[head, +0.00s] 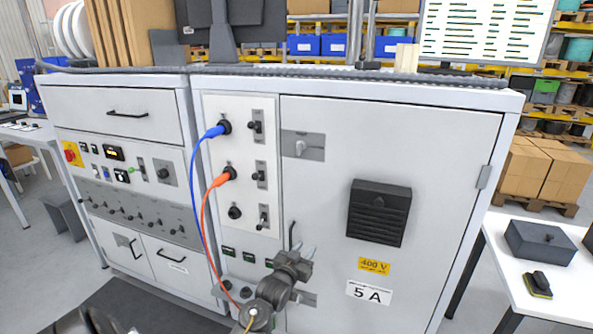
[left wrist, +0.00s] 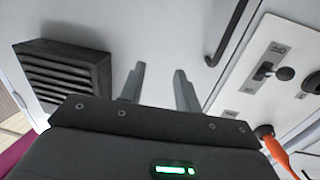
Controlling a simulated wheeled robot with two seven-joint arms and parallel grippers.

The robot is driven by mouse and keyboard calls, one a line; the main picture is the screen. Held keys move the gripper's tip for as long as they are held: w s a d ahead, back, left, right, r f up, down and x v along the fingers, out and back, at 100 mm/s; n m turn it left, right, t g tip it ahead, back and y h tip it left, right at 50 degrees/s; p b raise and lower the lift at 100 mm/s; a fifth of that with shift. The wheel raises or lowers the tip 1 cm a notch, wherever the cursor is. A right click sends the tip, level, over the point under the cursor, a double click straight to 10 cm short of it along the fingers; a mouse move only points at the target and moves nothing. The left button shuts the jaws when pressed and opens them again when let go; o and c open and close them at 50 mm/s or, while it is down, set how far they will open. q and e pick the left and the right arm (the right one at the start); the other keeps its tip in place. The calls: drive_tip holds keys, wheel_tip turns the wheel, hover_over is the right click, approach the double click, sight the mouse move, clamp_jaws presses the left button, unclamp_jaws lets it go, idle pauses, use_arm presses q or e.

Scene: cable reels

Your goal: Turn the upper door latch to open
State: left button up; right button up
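The upper door latch (head: 300,147) is a small light-grey knob on a grey plate, at the upper left of the tall cabinet door (head: 440,140). The door looks shut. My left gripper (head: 295,251) is in front of the door's lower left part, well below the upper latch and near the black door handle (head: 291,233). In the left wrist view its two fingers (left wrist: 158,82) are apart with nothing between them. That view does not show the upper latch. A lower grey plate (head: 307,298) is partly hidden behind my left gripper. My right gripper is not in view.
A blue cable (head: 196,165) and an orange cable (head: 204,215) hang from the socket panel left of the door. A black vent (head: 378,212) sticks out from the door. A white table (head: 535,275) stands at the right.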

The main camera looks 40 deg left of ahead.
use_arm(q)
drive_tip(key=s+a+r+n+t+y+p, duration=0.1)
drive_tip(key=a+r+t+y, duration=0.15)
drive_tip(key=r, duration=1.45)
drive_tip(key=t, duration=0.2)
approach(297, 150)
drive_tip(key=shift+n+y, duration=0.3)
drive_tip(key=shift+y, duration=0.05)
drive_tip(key=p+x, duration=0.4)
drive_tip(key=x, duration=0.4)
drive_tip(key=shift+w+d+r+p, duration=0.1)
drive_tip(key=shift+w+d+p, duration=0.1)
drive_tip(key=shift+p, duration=0.1)
drive_tip(key=shift+w+a, duration=0.1)
drive_tip(key=shift+w, duration=0.2)
clamp_jaws()
